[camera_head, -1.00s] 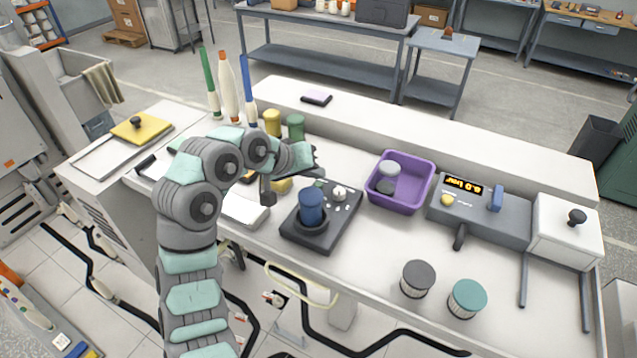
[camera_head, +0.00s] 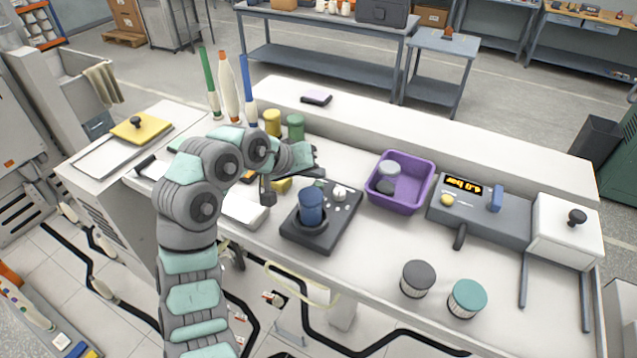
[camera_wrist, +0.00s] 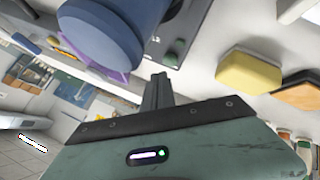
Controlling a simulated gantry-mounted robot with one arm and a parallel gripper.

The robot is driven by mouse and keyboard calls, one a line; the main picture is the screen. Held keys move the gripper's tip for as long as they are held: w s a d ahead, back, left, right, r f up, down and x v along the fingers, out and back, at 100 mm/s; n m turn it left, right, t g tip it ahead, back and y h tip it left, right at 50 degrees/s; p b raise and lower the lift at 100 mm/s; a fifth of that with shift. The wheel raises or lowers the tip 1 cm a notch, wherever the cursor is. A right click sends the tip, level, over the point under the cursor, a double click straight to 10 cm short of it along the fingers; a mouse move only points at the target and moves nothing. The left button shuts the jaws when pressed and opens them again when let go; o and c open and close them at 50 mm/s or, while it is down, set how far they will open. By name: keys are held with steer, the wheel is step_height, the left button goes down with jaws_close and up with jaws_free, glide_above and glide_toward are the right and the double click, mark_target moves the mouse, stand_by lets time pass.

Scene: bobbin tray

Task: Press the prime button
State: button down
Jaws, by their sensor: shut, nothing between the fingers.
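A pale yellow button (camera_head: 447,199) sits on the front of a grey box (camera_head: 480,212) at the right of the bench. The box has a lit display (camera_head: 463,186) that appears to read 4.0 bar. Small lettering by the button is too blurred to read. My gripper (camera_wrist: 158,92) is shut and empty in the wrist view. In the head view its dark end (camera_head: 312,173) is over the bench near a blue cylinder (camera_head: 311,204), well left of the button. The fingertips are hard to make out there.
The blue cylinder stands on a black plate (camera_head: 345,222) and looms close in the wrist view (camera_wrist: 105,35). A purple bin (camera_head: 410,202) lies between my gripper and the grey box. Dark and teal-topped spools (camera_head: 418,278) stand at the front.

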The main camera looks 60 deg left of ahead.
steer(key=shift+f, duration=0.1)
steer(key=shift+f, duration=0.3)
steer(key=shift+f, duration=0.5)
stand_by(0.6)
steer(key=shift+r, duration=0.9)
steer(key=shift+r, duration=0.1)
steer(key=shift+r+p, duration=0.8)
steer(key=shift+r, duration=1.65)
